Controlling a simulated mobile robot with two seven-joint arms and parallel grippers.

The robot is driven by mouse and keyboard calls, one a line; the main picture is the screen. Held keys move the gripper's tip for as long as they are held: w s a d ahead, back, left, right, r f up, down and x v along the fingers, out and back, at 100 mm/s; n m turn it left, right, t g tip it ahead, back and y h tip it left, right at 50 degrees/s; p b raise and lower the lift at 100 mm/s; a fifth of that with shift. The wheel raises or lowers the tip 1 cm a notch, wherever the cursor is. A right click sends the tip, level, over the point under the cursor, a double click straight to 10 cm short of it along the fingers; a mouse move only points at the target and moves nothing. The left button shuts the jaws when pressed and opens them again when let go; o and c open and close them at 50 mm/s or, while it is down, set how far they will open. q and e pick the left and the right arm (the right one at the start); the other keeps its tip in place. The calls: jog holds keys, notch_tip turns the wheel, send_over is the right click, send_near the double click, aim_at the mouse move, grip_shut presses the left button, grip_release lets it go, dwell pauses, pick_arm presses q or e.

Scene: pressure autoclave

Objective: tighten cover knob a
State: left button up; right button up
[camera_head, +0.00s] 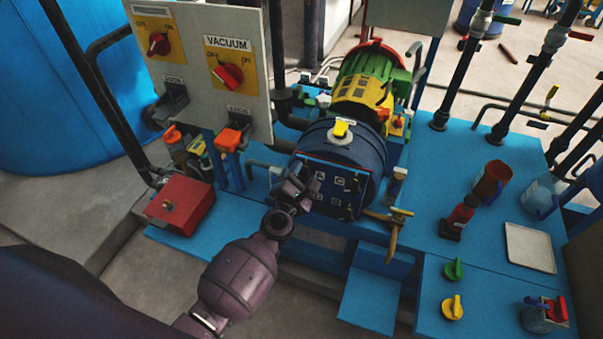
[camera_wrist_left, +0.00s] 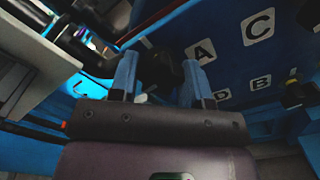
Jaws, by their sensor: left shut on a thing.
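The blue pressure vessel (camera_head: 340,140) has a dark blue cover (camera_head: 332,186) with letter labels on its front. In the left wrist view the cover shows labels A (camera_wrist_left: 201,52), C (camera_wrist_left: 258,27), B and D. My left gripper (camera_head: 297,188) is at the cover's left edge, beside label A. In the left wrist view its two blue fingers (camera_wrist_left: 160,80) are shut on a dark knob, cover knob a (camera_wrist_left: 163,68), which is partly hidden between them. Another dark knob (camera_wrist_left: 293,95) with a yellow part shows near label B. My right gripper is in neither view.
A panel with red VACUUM switches (camera_head: 228,77) stands behind left, and a red box (camera_head: 180,204) lies below it. A yellow-handled lever (camera_head: 393,235) is right of the cover. The blue bench (camera_head: 430,205) holds a red cup (camera_head: 492,181), a white tray (camera_head: 530,247) and green and yellow knobs.

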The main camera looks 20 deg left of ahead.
pick_arm(q)
jog(key=m+p, duration=0.1)
jog(key=m, duration=0.2)
jog(key=shift+r, duration=0.1)
jog(key=m+p, duration=0.1)
jog(key=m, duration=0.3)
jog(key=m+p, duration=0.1)
jog(key=m, duration=0.2)
jog(key=m+p, duration=0.2)
jog(key=m, duration=0.1)
jog(key=shift+m, duration=0.4)
jog(key=m+p, duration=0.1)
jog(key=m, duration=0.1)
jog(key=shift+m, duration=0.3)
jog(key=m, duration=0.2)
jog(key=shift+m+p, duration=0.3)
jog(key=shift+p, duration=0.1)
jog(key=shift+m, duration=0.5)
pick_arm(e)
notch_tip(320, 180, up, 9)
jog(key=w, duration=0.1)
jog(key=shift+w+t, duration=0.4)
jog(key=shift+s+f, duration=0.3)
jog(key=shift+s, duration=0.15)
